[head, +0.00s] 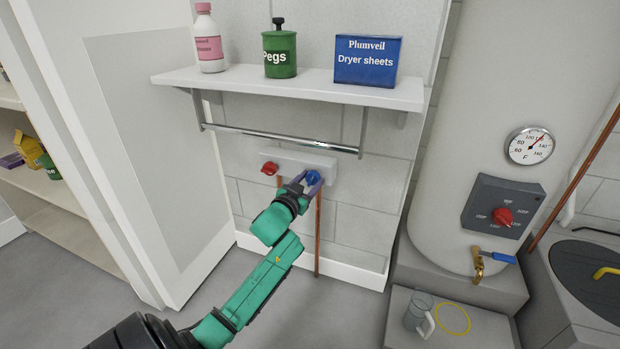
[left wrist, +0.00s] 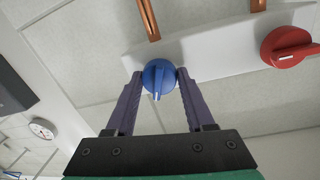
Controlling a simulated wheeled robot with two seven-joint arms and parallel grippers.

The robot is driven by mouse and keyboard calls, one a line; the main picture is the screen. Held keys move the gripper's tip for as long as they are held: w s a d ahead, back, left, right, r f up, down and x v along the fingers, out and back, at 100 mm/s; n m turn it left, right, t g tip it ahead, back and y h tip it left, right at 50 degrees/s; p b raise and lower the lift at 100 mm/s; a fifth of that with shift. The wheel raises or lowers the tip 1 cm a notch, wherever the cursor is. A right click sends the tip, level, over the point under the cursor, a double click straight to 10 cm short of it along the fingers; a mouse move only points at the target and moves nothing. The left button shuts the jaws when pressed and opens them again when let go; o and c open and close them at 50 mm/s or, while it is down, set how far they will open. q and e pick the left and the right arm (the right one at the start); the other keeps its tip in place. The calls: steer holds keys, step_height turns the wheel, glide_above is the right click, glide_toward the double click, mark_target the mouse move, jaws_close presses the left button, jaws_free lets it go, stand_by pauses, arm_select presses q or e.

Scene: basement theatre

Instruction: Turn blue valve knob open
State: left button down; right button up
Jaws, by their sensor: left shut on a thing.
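The blue valve knob (head: 313,178) sits on the right part of a pale wall plate (head: 328,163) below the shelf. It also shows in the left wrist view (left wrist: 158,76), round, with a white pointer mark on its grip. My left gripper (head: 306,181) is at the knob, with its purple fingers on either side. In the left wrist view the left gripper (left wrist: 159,80) is shut on the blue knob, fingertips against its rim. The red valve knob (head: 270,168) is on the left part of the same plate. My right gripper is not in view.
A shelf (head: 290,88) with a metal rail (head: 280,139) below it juts out above the plate. Copper pipes (head: 318,235) run down from the plate. A water heater (head: 500,100) stands at right. Open floor lies in front of the wall.

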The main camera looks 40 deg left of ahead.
arm_select(q)
steer(key=shift+d+r+m+p, duration=0.1)
steer(key=shift+r+m+p, duration=0.05)
steer(key=shift+m+p, duration=1)
steer(key=m+p, duration=0.2)
steer(key=m, duration=0.1)
steer(key=shift+y, duration=0.3)
steer(key=m, duration=0.3)
steer(key=shift+d+m+g+p, duration=0.1)
steer(key=shift+m+g+p, duration=0.25)
steer(key=shift+g, duration=0.05)
steer(key=shift+f+m+y, duration=0.2)
steer(key=shift+m+y, duration=0.2)
steer(key=shift+m, duration=1.3)
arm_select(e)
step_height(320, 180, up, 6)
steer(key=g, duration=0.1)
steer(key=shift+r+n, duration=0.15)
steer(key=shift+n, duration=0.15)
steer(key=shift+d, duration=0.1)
arm_select(q)
steer(key=shift+c, duration=1.4)
jaws_free()
